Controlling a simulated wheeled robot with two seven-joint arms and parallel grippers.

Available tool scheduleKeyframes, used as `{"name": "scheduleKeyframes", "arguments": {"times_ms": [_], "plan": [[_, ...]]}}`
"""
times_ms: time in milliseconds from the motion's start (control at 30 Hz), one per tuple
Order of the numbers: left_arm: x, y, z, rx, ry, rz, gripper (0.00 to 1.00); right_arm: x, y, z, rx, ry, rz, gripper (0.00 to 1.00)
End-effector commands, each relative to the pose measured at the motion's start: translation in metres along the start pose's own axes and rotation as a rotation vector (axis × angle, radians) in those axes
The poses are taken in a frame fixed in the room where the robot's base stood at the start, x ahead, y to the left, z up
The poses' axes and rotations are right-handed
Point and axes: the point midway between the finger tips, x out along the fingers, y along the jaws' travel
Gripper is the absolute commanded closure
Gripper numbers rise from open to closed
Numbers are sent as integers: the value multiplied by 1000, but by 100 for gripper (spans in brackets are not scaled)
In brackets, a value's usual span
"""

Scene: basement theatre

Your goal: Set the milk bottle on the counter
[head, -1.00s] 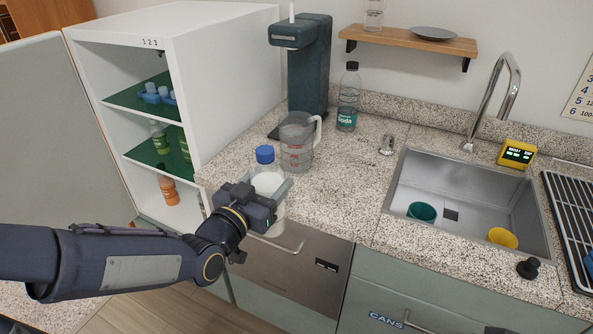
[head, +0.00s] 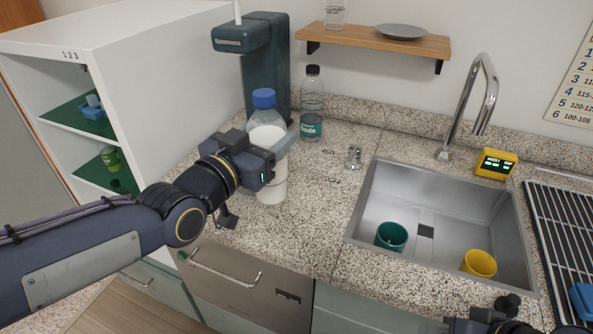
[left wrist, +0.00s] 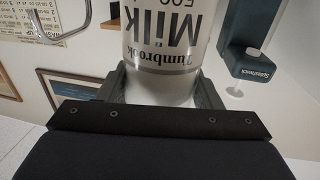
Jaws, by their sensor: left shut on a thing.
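The milk bottle (head: 267,137) is white with a blue cap and stands upright in my left gripper (head: 283,150). The left gripper is shut around its body. In the left wrist view the bottle (left wrist: 165,45) fills the space between the fingers (left wrist: 163,90), its "Milk" label upside down. In the head view the bottle is in front of the teal dispenser, over the speckled counter (head: 310,215). I cannot tell whether its base touches the counter. Part of my right gripper (head: 485,325) shows at the bottom right edge, its jaws unclear.
A soda bottle (head: 312,103) stands just right and behind. The teal dispenser (head: 262,60) is behind the milk. A steel sink (head: 430,215) holds a teal cup (head: 391,236) and a yellow cup (head: 478,263). An open white shelf unit (head: 150,60) is at left.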

Motion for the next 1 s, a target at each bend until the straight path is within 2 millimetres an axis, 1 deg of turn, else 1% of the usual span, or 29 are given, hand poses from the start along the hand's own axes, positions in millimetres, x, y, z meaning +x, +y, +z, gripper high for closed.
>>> {"name": "scheduleKeyframes", "arguments": {"times_ms": [33,200,267,300,433,500,667,767,800,900,1000], "plan": [[13,7,4,-4,-4,6,80,-5,-2,-2,0,0,0,70],[50,25,22,-2,-4,6,80,-12,-5,-6,0,0,0,70],[62,31,29,-1,-5,6,80,-14,-6,-7,0,0,0,70],[68,32,40,-1,-7,3,80,-12,-6,-6,0,0,0,70],[85,40,63,0,-4,2,80,-13,-6,-7,0,0,0,70],[91,43,71,1,-1,1,80,-13,-6,-7,0,0,0,70],[99,46,80,1,3,0,80,-14,-6,-7,0,0,0,70],[105,49,89,0,1,1,80,-14,-6,-7,0,0,0,70],[104,48,97,1,-2,0,80,-13,-6,-7,0,0,0,70],[104,48,110,1,-1,-1,80,-13,-6,-6,0,0,0,70],[104,48,117,1,3,-1,80,-13,-6,-6,0,0,0,70]]}}
